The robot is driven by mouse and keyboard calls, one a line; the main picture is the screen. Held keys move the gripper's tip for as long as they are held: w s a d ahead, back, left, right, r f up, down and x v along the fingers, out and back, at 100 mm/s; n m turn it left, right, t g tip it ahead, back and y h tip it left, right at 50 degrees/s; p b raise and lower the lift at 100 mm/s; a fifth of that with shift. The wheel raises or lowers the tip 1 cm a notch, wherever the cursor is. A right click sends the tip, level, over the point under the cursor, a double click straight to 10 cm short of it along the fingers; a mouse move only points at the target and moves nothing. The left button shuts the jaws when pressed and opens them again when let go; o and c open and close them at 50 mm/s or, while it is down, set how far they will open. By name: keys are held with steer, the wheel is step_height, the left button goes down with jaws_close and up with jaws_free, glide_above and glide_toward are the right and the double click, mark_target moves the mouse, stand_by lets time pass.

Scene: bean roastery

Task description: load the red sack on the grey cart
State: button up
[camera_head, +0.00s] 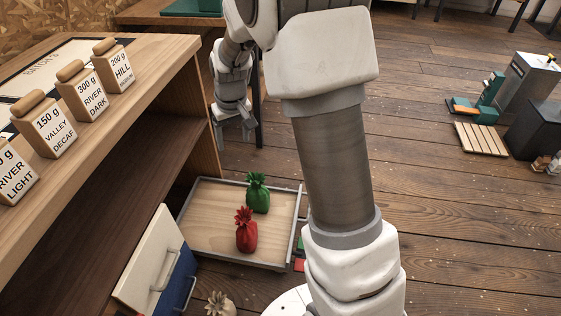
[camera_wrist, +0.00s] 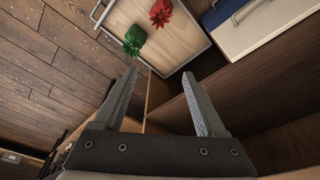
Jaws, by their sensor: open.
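My gripper (camera_head: 235,136) is open and empty, above and beyond the cart's far side, apart from both sacks. In the wrist view, the open fingers (camera_wrist: 160,75) point towards the cart (camera_wrist: 182,45), with the green sack (camera_wrist: 134,40) nearer than the red sack (camera_wrist: 160,12). The cart's wheels are hidden.
A wooden shelf unit (camera_head: 150,105) with several labelled bean bags stands left of the cart. A white and blue box (camera_head: 150,262) with a handle is close to the cart's front left. A pale sack (camera_head: 220,304) lies at the bottom.

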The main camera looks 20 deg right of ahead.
steer(key=s+r+t, duration=0.1)
steer(key=s+r, duration=0.6)
steer(key=r, duration=0.2)
steer(key=s+r+t, duration=0.1)
steer(key=s+r, duration=0.3)
steer(key=s, duration=0.6)
steer(key=s+d+r+m+t, duration=0.1)
steer(key=s+r, duration=0.2)
steer(key=s, duration=0.7)
steer(key=shift+s+d+r, duration=0.15)
steer(key=shift+s+r, duration=0.1)
steer(key=shift+r, duration=0.1)
steer(key=shift+r, duration=0.1)
step_height(320, 180, up, 24)
steer(key=p, duration=2.4)
steer(key=shift+r, duration=0.15)
